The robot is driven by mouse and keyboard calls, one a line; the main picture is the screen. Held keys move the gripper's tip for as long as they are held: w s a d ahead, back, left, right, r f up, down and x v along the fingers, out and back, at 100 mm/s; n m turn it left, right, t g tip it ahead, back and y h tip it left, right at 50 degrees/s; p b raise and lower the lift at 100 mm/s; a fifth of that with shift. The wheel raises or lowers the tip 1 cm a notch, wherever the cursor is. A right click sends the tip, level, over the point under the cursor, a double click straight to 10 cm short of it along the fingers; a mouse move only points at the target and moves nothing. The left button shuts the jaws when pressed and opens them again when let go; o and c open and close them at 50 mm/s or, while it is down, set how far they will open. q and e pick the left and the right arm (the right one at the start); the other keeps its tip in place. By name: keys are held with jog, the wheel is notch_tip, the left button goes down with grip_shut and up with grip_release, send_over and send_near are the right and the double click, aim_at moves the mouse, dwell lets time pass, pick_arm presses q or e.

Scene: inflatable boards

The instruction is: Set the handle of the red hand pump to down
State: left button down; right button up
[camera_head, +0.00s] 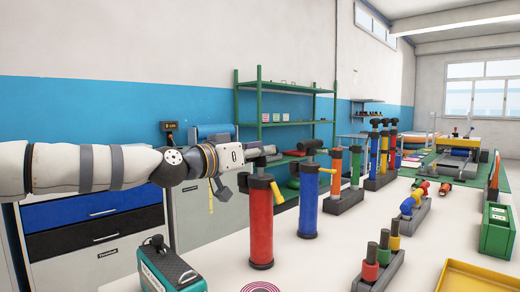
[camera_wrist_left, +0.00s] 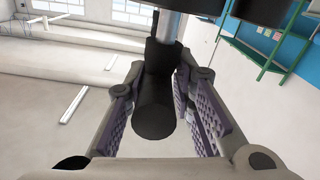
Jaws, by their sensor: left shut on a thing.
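The red hand pump (camera_head: 261,228) stands upright on the white table, with a dark collar and a yellow hose fitting at its top. My left gripper (camera_head: 243,165) reaches in from the left at the pump's top. In the left wrist view, the dark handle (camera_wrist_left: 154,112) lies between the two ribbed finger pads, and the gripper is shut on it. A short length of silver rod (camera_wrist_left: 170,26) shows beside the handle. In the head view the gripper partly hides the handle, so its exact height above the collar is hard to tell. My right gripper is not in view.
A blue hand pump (camera_head: 307,205) stands close to the right of the red one. A teal-and-black box (camera_head: 172,268) sits at the front left. Racks with coloured cylinders, a green crate (camera_head: 497,232) and a yellow tray (camera_head: 485,278) are on the right. A green shelf (camera_head: 286,124) stands behind.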

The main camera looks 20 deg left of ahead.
pick_arm(q)
jog(key=c, duration=1.4)
grip_release()
jog(key=shift+w+f, duration=0.1)
jog(key=shift+f, duration=0.4)
jog(key=shift+c, duration=0.2)
jog(key=shift+r, duration=0.1)
jog(key=shift+r, duration=0.1)
notch_tip(320, 180, up, 10)
jog(key=shift+f, duration=0.1)
